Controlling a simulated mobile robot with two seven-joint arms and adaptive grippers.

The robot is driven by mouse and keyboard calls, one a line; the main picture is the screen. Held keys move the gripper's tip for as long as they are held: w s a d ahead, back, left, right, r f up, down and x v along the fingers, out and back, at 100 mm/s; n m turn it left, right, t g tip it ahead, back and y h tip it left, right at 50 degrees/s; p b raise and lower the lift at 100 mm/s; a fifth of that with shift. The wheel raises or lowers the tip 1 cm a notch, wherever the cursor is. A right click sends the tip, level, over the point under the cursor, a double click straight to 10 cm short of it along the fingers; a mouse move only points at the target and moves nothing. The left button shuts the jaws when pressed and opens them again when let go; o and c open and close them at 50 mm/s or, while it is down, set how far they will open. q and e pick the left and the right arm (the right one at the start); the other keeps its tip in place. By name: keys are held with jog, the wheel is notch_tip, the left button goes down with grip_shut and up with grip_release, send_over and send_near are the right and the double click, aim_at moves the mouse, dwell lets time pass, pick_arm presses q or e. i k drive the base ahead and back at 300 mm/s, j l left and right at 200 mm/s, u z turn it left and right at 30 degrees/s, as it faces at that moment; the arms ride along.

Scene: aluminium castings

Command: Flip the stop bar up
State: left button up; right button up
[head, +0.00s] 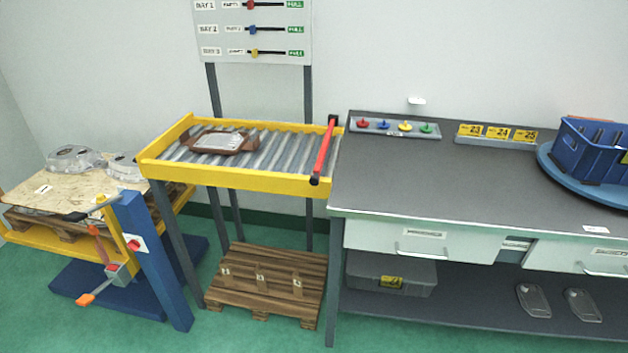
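The stop bar (323,151) is a red bar with black ends. It lies across the right end of the yellow-framed roller conveyor (236,179), from the back rail to the front rail, at about the height of the rail tops. Its black front end (315,180) is at the front rail, near the bench. A brown tray with a light grey casting (218,141) sits on the rollers at the left part of the conveyor, apart from the bar. Neither of my grippers is in view.
A dark workbench (440,185) adjoins the conveyor's right end, with coloured knobs (404,127) at its back and a blue crate (590,152) at right. A wooden pallet (265,285) lies under the conveyor. A blue post (153,255) stands at the front left. Green floor is open in front.

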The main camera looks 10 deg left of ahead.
aim_at(314, 179)
jog(key=i+j+z, duration=0.4)
jog(key=j, duration=0.15)
jog(key=i+j+z, duration=0.15)
jog(key=j, duration=0.15)
jog(key=i+j+z, duration=0.2)
jog(key=j, duration=0.15)
jog(key=i+j+z, duration=0.2)
jog(key=j, duration=0.15)
jog(key=j+z, duration=0.2)
jog(key=j, duration=0.15)
